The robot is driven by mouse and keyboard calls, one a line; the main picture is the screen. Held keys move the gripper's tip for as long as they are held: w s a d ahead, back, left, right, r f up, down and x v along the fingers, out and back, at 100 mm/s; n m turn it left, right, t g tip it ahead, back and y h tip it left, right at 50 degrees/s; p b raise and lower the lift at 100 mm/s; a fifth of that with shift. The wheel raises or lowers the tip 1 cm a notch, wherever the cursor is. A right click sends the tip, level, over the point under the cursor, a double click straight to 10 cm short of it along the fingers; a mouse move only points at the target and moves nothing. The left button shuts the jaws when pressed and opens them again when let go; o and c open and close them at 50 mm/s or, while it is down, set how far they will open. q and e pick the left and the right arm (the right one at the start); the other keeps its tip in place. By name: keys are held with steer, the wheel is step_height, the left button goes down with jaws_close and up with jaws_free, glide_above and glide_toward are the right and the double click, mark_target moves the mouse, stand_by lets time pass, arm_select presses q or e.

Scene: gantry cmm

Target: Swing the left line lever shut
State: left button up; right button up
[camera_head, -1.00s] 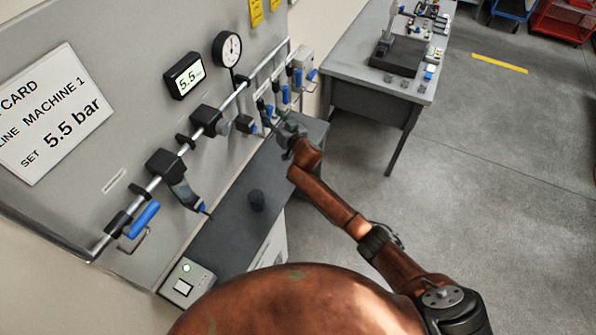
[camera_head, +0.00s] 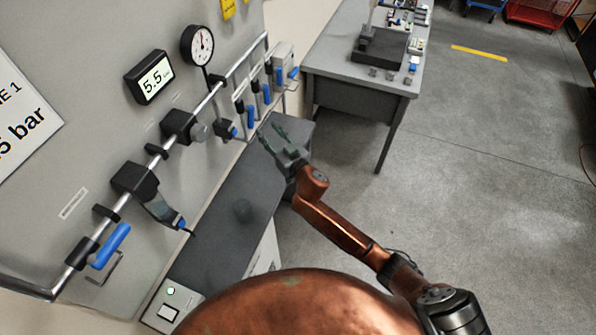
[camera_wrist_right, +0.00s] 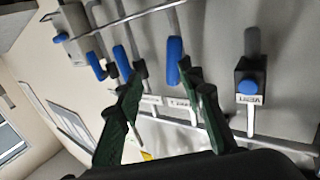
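A row of blue-handled line levers hangs from the panel pipe in the head view. The left line lever (camera_head: 250,114) is the nearest of them, and its blue handle points downward like its neighbours. It seems to be the large blue handle (camera_wrist_right: 173,62) in the wrist view, which looks upside down. My right gripper (camera_head: 269,133) is open and empty, its fingers apart just below and right of that lever. In the wrist view its green-black fingers (camera_wrist_right: 163,72) spread in front of the panel, and the handle shows beyond the gap. I see no contact. My left gripper is out of view.
A valve with a blue knob (camera_head: 226,129) sits left of the levers. A round gauge (camera_head: 197,45) and a 5.5 display (camera_head: 149,78) are above. A dark cabinet top (camera_head: 222,222) lies below. A grey bench (camera_head: 335,58) stands right, with open floor beside it.

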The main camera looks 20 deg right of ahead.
steer(key=s+d+f+g+h+b, duration=0.1)
steer(key=d+f, duration=0.3)
steer(key=f, duration=0.6)
steer(key=s+d+f+m+g+h+b, duration=0.1)
steer(key=d+f, duration=0.4)
steer(key=f, duration=0.6)
steer(key=shift+s+f+m+g+h, duration=0.3)
steer(key=shift+s+g+h, duration=0.2)
steer(key=shift+s+h, duration=0.25)
steer(key=shift+d, duration=0.1)
steer(key=shift+c, duration=0.4)
